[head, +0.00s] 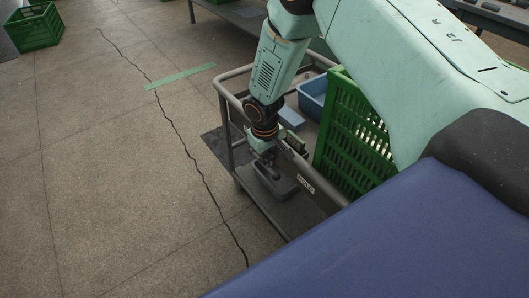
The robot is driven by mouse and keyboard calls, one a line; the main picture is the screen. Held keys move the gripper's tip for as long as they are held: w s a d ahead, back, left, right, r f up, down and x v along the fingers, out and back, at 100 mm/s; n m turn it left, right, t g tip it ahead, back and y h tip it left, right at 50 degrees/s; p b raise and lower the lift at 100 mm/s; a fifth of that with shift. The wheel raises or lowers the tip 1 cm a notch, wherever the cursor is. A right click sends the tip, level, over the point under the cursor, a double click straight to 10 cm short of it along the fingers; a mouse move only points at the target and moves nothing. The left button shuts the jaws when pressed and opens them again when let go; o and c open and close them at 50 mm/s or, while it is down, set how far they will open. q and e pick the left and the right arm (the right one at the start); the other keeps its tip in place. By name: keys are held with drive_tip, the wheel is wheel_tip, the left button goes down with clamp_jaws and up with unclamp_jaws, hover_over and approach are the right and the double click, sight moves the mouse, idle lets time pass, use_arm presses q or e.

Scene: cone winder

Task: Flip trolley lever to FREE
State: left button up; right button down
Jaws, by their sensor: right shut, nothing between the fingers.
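The grey trolley (226,88) stands right of the middle, with a tubular rail around its top. A small label (306,184), which seems to read HOLD, sits on the near part of the trolley. My right gripper (268,166) reaches down at the trolley's near left side, close to the rail and left of the label. It is shut with nothing in it. I cannot make out the lever clearly; my gripper and wrist cover part of that area. A dark grey rounded piece (277,184) shows just below the fingers. My left gripper is out of view.
A green crate (352,135) and a blue bin (312,92) are on the trolley. Another green crate (33,27) stands on the floor at far left. A green tape strip (180,76) and a long crack mark the floor, which is free on the left.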

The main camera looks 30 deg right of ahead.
sight(272, 173)
drive_tip(key=shift+s+d+f+b, duration=0.15)
drive_tip(key=shift+s+d+f, duration=0.15)
drive_tip(key=shift+f, duration=0.3)
drive_tip(key=shift+s+d+f+b, duration=0.2)
drive_tip(key=shift+s+f, duration=0.2)
drive_tip(key=shift+f, duration=0.15)
drive_tip(key=shift+w+f, duration=0.1)
drive_tip(key=shift+f, duration=0.05)
